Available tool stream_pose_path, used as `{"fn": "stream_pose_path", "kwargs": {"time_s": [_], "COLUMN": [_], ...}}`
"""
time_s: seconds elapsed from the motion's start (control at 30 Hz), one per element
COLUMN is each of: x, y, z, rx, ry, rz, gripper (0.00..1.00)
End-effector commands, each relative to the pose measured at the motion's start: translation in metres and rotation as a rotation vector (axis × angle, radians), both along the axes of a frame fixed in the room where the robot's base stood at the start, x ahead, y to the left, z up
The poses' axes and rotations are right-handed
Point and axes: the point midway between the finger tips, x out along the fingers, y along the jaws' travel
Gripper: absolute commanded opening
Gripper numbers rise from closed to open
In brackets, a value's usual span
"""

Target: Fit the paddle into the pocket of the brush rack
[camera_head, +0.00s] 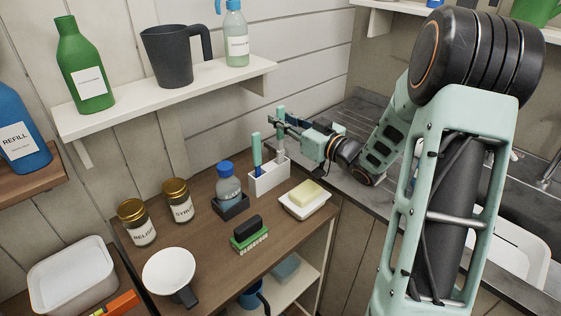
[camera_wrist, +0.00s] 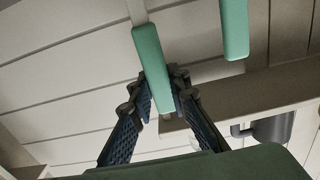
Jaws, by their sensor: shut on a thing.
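The white brush rack (camera_head: 268,182) stands on the wooden counter near its far right corner. A long tool with a teal handle and pale shaft, apparently the paddle (camera_head: 279,146), is upright at the rack's right end. My gripper (camera_head: 279,122) is shut on its handle from the right. In the wrist view the handle (camera_wrist: 157,75) lies between the two fingers (camera_wrist: 166,108). The paddle's lower end is hidden by the rack's wall, so I cannot tell how deep it sits. A second teal-handled tool (camera_head: 257,150) with a blue lower part stands in the rack's left part.
A blue-capped bottle (camera_head: 228,188) in a dark holder stands left of the rack. A soap dish (camera_head: 304,207) and a green brush (camera_head: 249,238) are in front. A wall shelf (camera_head: 165,98) with bottles and a jug is above left. The sink counter lies right.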

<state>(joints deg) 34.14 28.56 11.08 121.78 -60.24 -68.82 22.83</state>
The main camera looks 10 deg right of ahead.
Motion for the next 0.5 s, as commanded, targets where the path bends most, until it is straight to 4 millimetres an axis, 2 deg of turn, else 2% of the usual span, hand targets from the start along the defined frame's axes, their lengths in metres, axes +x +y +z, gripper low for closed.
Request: {"fn": "stream_pose_path", "kwargs": {"time_s": [0.5], "x": [0.000], "y": [0.000], "z": [-0.034], "rx": [0.001], "ry": [0.001], "rz": [0.000], "gripper": [0.00]}}
